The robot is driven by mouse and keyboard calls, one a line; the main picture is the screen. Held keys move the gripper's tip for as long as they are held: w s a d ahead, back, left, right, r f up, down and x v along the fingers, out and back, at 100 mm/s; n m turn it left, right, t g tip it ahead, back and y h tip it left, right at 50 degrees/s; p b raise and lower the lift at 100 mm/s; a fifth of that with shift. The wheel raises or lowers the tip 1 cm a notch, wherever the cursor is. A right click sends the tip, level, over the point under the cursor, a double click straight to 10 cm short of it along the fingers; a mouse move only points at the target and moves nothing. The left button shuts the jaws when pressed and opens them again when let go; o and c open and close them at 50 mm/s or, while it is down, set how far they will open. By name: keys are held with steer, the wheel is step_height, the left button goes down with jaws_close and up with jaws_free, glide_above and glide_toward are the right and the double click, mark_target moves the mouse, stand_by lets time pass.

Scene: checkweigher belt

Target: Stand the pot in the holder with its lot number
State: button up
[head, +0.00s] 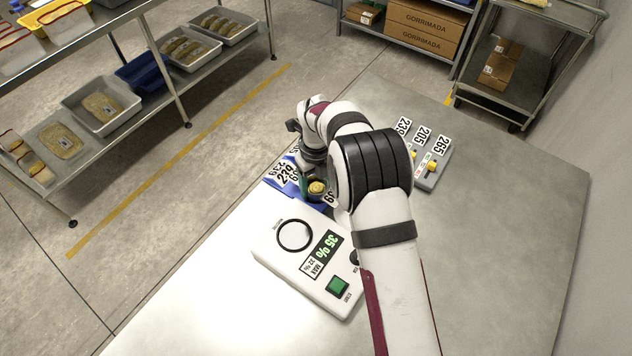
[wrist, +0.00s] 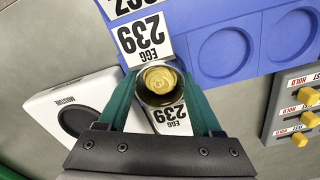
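A small round pot with yellow contents (wrist: 160,80) is between the green fingers of my gripper (wrist: 160,92). The fingers press on its two sides. Its white label (wrist: 172,118) reads EGG 239. The blue holder (wrist: 200,17) has round places, two of them empty in the wrist view. A white label on it (wrist: 145,40) also reads EGG 239; another, partly cut off, sits above. The pot is by the 239 label at the holder's edge; I cannot tell whether it touches the holder. In the head view my gripper (head: 310,180) partly hides the pot (head: 317,188) and holder (head: 275,196).
A white moisture meter (head: 270,246) with a green button stands beside the holder; its display reads 35 %. A grey switch box (head: 434,178) with yellow switches and labels 239, 205, 265 is to the right. The metal table (head: 500,250) is clear at right.

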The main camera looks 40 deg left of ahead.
steer(key=shift+o, duration=0.9)
steer(key=shift+f, duration=0.5)
step_height(320, 180, up, 13)
steer(key=d+r+n, duration=0.4)
steer(key=d+r, duration=0.4)
steer(key=d, duration=0.6)
steer(key=s+d+r+n, duration=0.3)
steer(key=s+d+n, duration=0.1)
steer(key=d, duration=0.4)
steer(key=s+d+f+n+y, duration=0.1)
steer(key=s+d+n, duration=0.3)
steer(key=s, duration=0.5)
steer(key=s+d+f+n, duration=0.2)
steer(key=s+d+n, duration=0.3)
steer(key=s+d, duration=0.2)
steer(key=shift+s+d+y, duration=0.3)
steer(key=shift+s+y, duration=0.1)
steer(key=shift+s, duration=0.45)
